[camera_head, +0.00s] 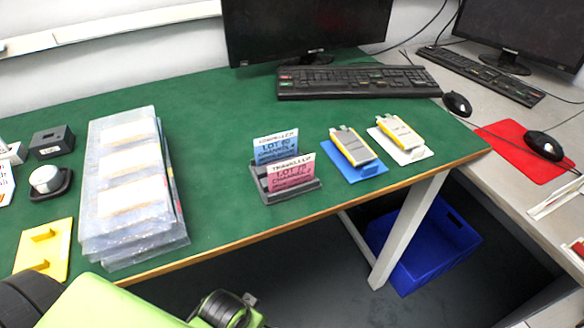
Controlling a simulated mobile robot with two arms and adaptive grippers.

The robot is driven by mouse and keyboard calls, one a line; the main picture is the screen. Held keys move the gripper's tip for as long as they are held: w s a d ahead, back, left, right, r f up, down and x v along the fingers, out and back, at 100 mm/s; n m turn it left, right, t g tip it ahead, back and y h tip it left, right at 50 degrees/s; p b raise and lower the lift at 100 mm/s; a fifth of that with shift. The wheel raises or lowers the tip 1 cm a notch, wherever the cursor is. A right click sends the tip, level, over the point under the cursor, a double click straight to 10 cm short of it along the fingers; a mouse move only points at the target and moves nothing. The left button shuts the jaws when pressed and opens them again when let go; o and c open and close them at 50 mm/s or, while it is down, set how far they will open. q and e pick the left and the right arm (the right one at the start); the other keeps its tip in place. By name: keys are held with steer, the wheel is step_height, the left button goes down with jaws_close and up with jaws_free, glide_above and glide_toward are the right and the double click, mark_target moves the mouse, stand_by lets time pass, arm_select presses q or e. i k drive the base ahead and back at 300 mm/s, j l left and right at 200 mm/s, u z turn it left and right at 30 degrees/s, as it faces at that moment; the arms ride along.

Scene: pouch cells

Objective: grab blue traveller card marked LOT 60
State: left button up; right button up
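The blue traveller card (275,147) stands in the rear slot of a dark grey card holder (303,190) near the front edge of the green table. Its large text looks like LOT 60, but the print is small. A pink card (290,173) stands in front of it and hides its lower part. Green and black parts of my own arms show at the bottom left. The fingertips of neither gripper are in view.
Stacked clear plastic pouches (130,190) lie to the left. Pouch cells sit on a blue plate (362,171) and a white plate (408,155) right of the holder. A keyboard (350,82) lies behind. The table between the pouches and holder is clear.

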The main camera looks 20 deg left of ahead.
mark_target(279, 147)
steer(key=k+l+z, duration=0.15)
steer(key=k+l, duration=0.65)
steer(key=l, duration=0.15)
